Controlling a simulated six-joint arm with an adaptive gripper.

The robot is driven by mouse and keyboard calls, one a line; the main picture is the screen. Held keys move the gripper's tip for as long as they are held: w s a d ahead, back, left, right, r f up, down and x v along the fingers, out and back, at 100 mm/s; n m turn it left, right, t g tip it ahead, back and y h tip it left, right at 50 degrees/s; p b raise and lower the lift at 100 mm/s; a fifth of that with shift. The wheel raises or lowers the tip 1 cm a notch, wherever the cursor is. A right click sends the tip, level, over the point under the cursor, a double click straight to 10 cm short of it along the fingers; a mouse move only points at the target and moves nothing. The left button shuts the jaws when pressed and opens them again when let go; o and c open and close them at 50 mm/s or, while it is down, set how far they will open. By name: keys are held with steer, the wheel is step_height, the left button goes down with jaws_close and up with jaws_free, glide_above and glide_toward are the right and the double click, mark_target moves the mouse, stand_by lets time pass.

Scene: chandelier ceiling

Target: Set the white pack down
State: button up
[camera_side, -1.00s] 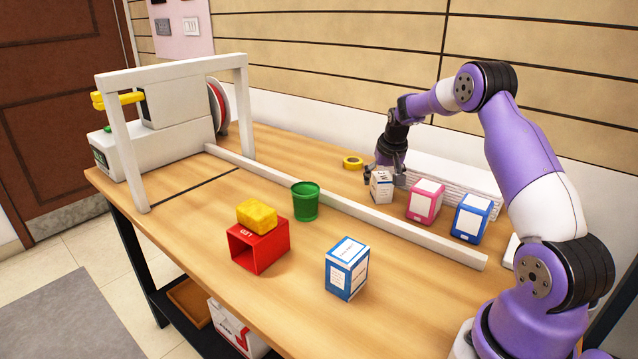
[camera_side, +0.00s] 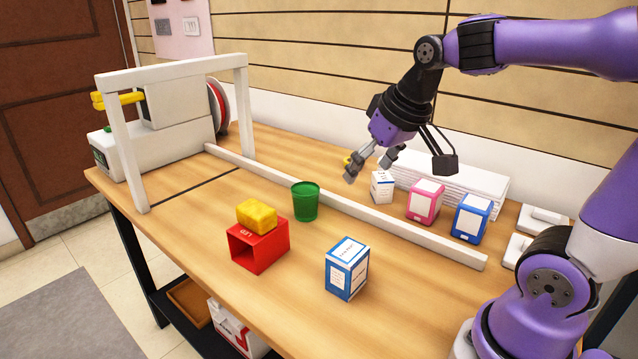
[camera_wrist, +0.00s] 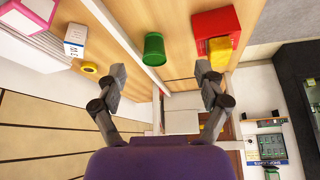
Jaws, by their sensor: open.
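The white pack (camera_side: 382,186) is a small box with dark print. It stands upright on the table behind the long white rail, left of the pink pack. It also shows at the upper left of the wrist view (camera_wrist: 75,38). My gripper (camera_side: 368,168) is open and empty, above and to the left of the white pack and apart from it. In the wrist view the two fingers (camera_wrist: 161,76) are spread wide with nothing between them.
A pink pack (camera_side: 425,202) and a blue pack (camera_side: 471,218) stand right of the white pack. The white rail (camera_side: 340,207) crosses the table. In front are a green cup (camera_side: 306,202), a red box (camera_side: 258,248) with a yellow block (camera_side: 257,216), and a blue-white box (camera_side: 347,269).

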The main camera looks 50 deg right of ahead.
steer(key=s+a+f+n+y, duration=0.1)
steer(key=s+a+f+n, duration=0.1)
steer(key=s+a, duration=0.4)
steer(key=shift+s+n+t, duration=0.3)
steer(key=shift+n, duration=0.1)
stand_by(0.7)
